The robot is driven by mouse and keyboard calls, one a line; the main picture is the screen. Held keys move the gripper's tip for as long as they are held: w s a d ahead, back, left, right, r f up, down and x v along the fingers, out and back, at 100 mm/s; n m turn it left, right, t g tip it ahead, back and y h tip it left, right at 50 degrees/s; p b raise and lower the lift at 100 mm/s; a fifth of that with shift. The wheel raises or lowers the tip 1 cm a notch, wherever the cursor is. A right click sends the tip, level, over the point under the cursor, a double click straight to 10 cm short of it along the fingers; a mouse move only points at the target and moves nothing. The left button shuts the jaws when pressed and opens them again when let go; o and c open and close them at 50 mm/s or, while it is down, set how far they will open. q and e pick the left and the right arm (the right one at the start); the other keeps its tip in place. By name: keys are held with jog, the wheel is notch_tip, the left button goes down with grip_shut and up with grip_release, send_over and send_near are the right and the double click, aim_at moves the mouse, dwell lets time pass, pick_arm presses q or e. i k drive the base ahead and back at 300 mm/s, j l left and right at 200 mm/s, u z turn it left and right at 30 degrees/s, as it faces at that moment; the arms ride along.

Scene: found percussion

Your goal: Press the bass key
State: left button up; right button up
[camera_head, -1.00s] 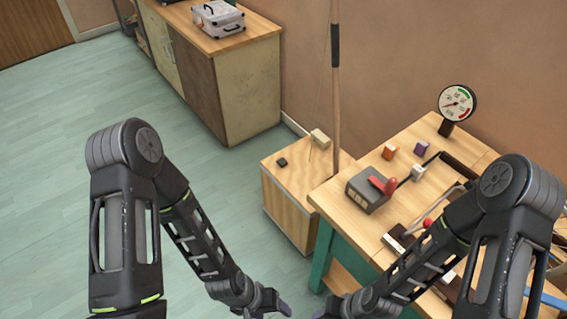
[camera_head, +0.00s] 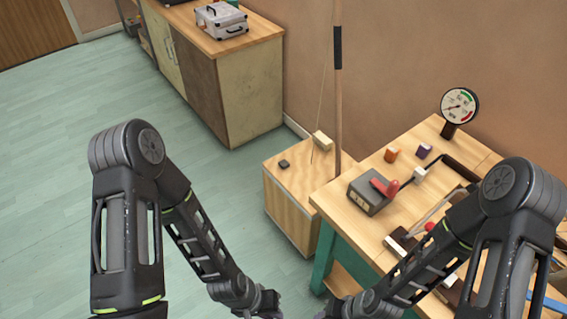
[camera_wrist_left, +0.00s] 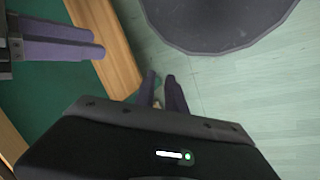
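A light wooden box (camera_head: 287,203) stands on the floor left of the workbench, with a tall pole and a thin string rising from it. A small dark block (camera_head: 284,164) and a pale wooden block (camera_head: 321,140) are on its top. I cannot tell for certain which piece is the bass key. My left gripper (camera_head: 270,306) is low at the bottom edge of the head view, apart from the box. In the left wrist view its two fingers (camera_wrist_left: 163,92) stand apart with nothing between. My right gripper (camera_wrist_left: 62,40) shows there at upper left, its opening unclear.
The workbench (camera_head: 347,215) at right carries a grey box with a red lever (camera_head: 368,195), small orange (camera_head: 391,155) and purple (camera_head: 424,151) blocks, and a dial gauge (camera_head: 459,106). A cabinet (camera_head: 247,92) with a silver case (camera_head: 221,20) stands behind. Floor at left is clear.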

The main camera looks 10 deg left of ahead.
aim_at(284, 164)
jog(key=i+j, duration=0.6)
jog(key=j, duration=0.25)
jog(key=i+j, duration=0.35)
jog(key=z, duration=1.55)
